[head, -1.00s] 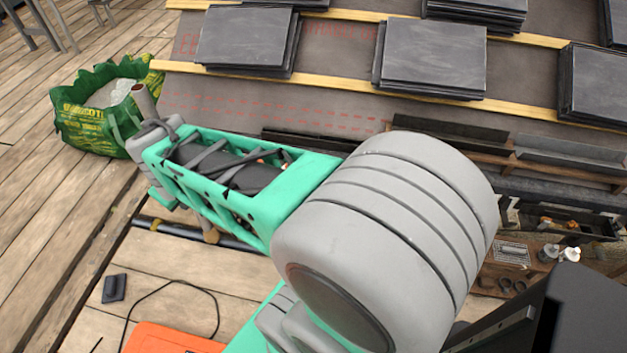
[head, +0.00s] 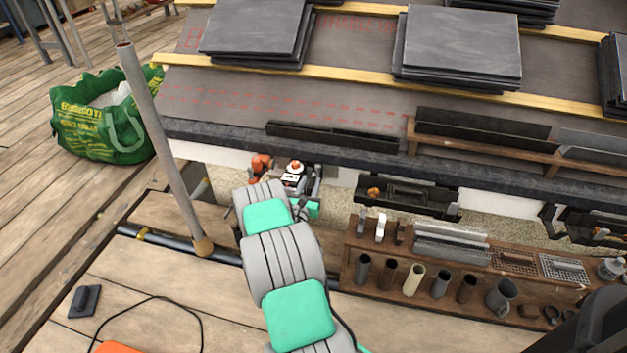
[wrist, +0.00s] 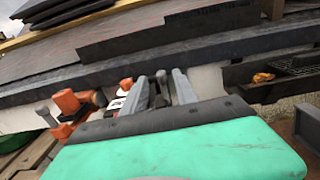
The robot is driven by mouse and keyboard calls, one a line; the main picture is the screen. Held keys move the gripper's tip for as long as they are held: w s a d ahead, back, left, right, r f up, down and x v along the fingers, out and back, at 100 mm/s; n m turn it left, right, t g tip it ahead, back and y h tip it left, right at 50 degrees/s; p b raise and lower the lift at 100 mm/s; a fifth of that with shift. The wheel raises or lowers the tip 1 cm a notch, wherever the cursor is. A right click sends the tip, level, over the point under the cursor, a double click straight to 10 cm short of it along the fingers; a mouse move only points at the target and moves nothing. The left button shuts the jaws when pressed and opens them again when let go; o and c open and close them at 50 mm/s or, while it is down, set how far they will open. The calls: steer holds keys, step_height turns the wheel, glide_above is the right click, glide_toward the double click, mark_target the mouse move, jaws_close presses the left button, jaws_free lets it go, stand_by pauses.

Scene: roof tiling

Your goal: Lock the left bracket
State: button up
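The left bracket (head: 262,166) is under the roof's lower edge, left of centre in the head view, with orange and white parts and a dark body partly hidden by my arm. In the wrist view its orange part (wrist: 68,102) is left of my fingers, with a smaller orange piece closer to them. My gripper (wrist: 163,88) shows in the wrist view as grey fingers pointing at the eave, beside the bracket's orange parts. Whether it touches the bracket or grips anything cannot be told. In the head view, my arm reaches up to the bracket and mostly hides the gripper.
A wooden rack (head: 345,270) of tubes and tools stands right of my arm. A slanted pole (head: 165,150) and a green bag (head: 95,130) are at left. Slates (head: 460,45) lie on the roof.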

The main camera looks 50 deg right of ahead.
mark_target(313, 177)
steer(key=x, duration=0.5)
steer(key=shift+b, duration=0.4)
steer(key=shift+c, duration=0.3)
jaws_close()
